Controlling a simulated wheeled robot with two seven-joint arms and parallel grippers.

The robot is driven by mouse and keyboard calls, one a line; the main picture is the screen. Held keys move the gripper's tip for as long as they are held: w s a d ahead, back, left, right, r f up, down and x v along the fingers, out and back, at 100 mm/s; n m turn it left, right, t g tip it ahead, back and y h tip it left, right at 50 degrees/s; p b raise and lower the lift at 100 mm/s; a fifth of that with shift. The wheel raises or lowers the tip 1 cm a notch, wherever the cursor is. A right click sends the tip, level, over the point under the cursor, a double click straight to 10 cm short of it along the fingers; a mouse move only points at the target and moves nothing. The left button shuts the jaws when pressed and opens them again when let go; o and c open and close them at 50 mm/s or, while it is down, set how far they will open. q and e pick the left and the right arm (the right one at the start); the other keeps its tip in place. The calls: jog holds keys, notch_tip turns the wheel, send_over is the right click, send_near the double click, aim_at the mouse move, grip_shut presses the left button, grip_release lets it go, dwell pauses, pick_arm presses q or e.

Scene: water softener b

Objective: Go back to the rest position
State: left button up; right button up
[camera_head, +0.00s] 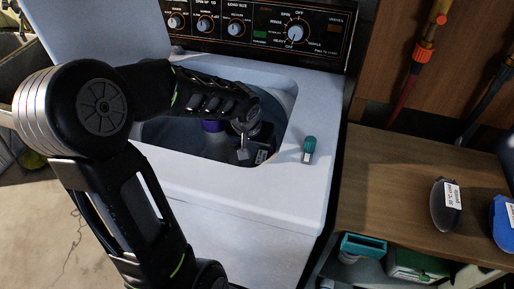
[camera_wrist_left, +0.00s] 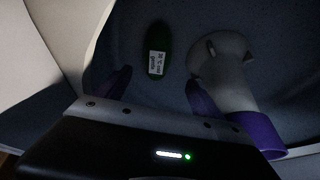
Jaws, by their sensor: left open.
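My left arm comes in from the left over the washing machine (camera_head: 245,225), and my left gripper (camera_head: 252,143) is inside its open tub. In the left wrist view the two jaws (camera_wrist_left: 160,90) are apart with nothing between them. A dark green labelled item (camera_wrist_left: 157,52) lies on the tub floor beyond the jaws. The grey agitator (camera_wrist_left: 222,75) with a purple top (camera_wrist_left: 262,138) stands close beside the right jaw; I cannot tell if they touch. In the head view the agitator's purple top (camera_head: 212,126) shows under my arm. My right gripper is not in view.
A small teal-capped item (camera_head: 309,147) sits on the washer's right rim. The control panel (camera_head: 260,28) and raised lid (camera_head: 95,30) border the tub. A wooden shelf (camera_head: 385,185) at right holds a black labelled item (camera_head: 444,207) and a blue one (camera_head: 502,225).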

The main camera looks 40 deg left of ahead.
pick_arm(q)
jog(key=shift+v, duration=1.3)
